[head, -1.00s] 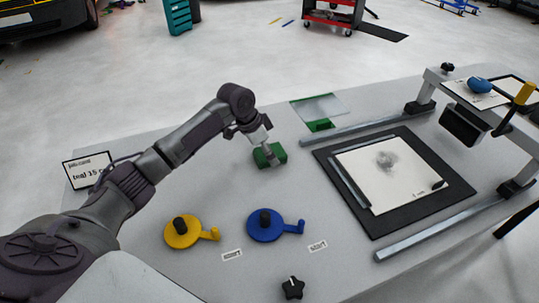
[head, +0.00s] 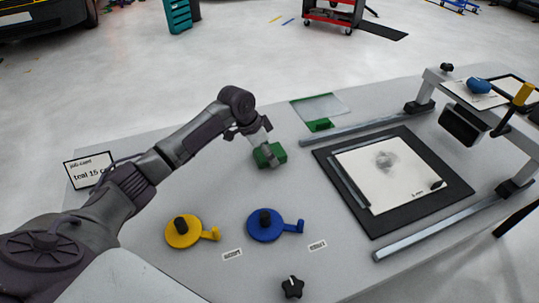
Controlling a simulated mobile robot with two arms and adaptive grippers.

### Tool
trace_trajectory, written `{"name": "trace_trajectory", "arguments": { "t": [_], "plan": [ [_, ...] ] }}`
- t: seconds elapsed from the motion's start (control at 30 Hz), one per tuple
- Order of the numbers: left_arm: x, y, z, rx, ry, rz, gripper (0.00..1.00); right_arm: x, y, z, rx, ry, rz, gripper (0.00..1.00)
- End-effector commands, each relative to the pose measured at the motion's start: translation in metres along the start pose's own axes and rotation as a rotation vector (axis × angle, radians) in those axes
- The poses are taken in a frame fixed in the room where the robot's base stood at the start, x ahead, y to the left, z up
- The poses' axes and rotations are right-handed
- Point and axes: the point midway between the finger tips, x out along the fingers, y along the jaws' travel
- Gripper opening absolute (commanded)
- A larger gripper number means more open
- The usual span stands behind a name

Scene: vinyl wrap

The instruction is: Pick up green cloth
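The green cloth (head: 276,154) is a small dark green block-like piece on the grey table, left of the black framed mat. My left gripper (head: 268,160) is directly over it, its fingers pointing down and reaching the cloth. The gripper hides part of the cloth, and the fingers are too small to tell whether they are closed on it. My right gripper is not in view.
A clear sheet with a green edge (head: 319,110) lies behind the cloth. Yellow (head: 184,232) and blue (head: 265,226) handled discs are in front. A metal rail (head: 367,125) and black mat (head: 420,205) are to the right. A sign (head: 91,170) stands at left.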

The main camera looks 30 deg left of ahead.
Motion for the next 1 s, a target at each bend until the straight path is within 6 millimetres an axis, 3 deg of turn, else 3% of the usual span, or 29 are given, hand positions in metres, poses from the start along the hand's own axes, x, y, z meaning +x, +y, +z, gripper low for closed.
{"name": "trace_trajectory", "arguments": {
  "t": [0.03, 0.17, 0.6, 0.87, 1.0],
  "plan": [
    [0.0, 0.0, 0.0, 0.0, 0.0, 0.0, 0.62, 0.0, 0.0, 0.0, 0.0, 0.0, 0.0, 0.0],
    [0.0, 0.0, 0.0, 0.0, 0.0, 0.0, 0.41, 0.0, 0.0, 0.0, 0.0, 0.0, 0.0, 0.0],
    [-0.002, -0.001, -0.001, 0.001, 0.001, -0.002, 0.4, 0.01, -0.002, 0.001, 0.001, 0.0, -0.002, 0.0],
    [-0.045, -0.001, -0.02, 0.002, 0.004, -0.003, 0.4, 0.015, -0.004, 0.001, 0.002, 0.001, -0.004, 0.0],
    [-0.051, 0.026, -0.048, 0.007, 0.006, 0.001, 0.4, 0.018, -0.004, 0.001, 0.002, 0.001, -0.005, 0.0]
  ]
}}
